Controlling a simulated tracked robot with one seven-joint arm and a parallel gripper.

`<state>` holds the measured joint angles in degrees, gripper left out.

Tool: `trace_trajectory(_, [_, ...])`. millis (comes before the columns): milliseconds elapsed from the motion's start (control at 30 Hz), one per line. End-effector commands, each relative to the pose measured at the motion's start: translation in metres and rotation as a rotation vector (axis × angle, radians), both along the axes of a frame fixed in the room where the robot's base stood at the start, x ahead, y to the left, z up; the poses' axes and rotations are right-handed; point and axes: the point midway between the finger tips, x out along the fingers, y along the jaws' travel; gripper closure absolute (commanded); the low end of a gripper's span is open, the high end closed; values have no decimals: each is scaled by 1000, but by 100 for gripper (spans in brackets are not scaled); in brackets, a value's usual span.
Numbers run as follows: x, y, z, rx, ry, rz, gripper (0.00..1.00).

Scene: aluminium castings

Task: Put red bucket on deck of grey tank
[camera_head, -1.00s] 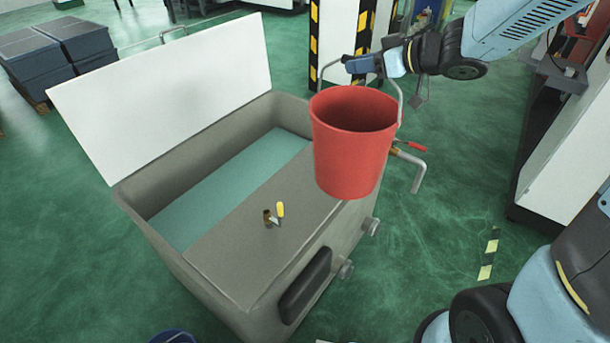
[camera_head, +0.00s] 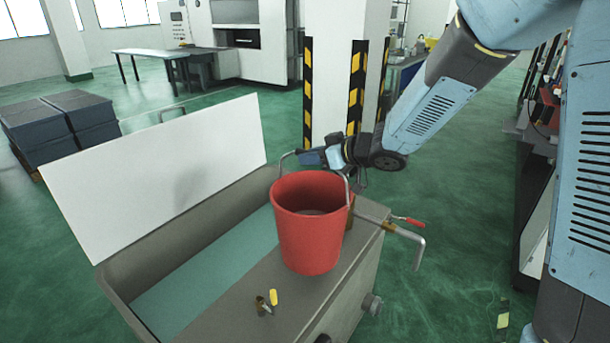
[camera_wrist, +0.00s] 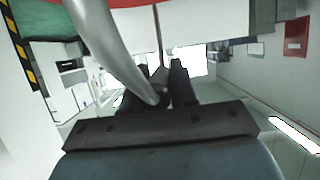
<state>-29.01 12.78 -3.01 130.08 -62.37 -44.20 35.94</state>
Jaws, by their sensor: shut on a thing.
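The red bucket (camera_head: 310,235) hangs upright by its metal handle in the head view, in front of the deck (camera_head: 250,285) of the grey tank (camera_head: 345,305). Whether its bottom touches the deck I cannot tell. My gripper (camera_head: 312,158) is shut on the bucket's handle, above and behind the rim. In the wrist view my gripper (camera_wrist: 168,85) has the curved handle (camera_wrist: 110,50) between its fingers. The tank's open part holds teal liquid (camera_head: 205,270). A small brown piece (camera_head: 262,306) and a yellow-capped item (camera_head: 273,297) are on the deck, left of the bucket.
A white panel (camera_head: 160,175) stands along the tank's far left side. A bent pipe with a red-handled valve (camera_head: 408,221) juts out at the tank's right. A striped pillar (camera_head: 333,80) stands behind. Dark blue crates (camera_head: 70,130) are at left.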

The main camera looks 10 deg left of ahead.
Motion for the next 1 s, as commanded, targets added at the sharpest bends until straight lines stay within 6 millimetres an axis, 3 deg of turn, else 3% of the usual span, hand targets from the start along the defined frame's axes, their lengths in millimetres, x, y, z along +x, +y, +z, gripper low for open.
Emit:
trace_trajectory(200, [6,18,-22,1,1,3,100])
trace_trajectory(467, [10,25,-31,1,-1,1,100])
trace_trajectory(700, [10,25,-60,-1,1,1,100])
trace_trajectory(1000, [11,25,-62,1,-1,0,100])
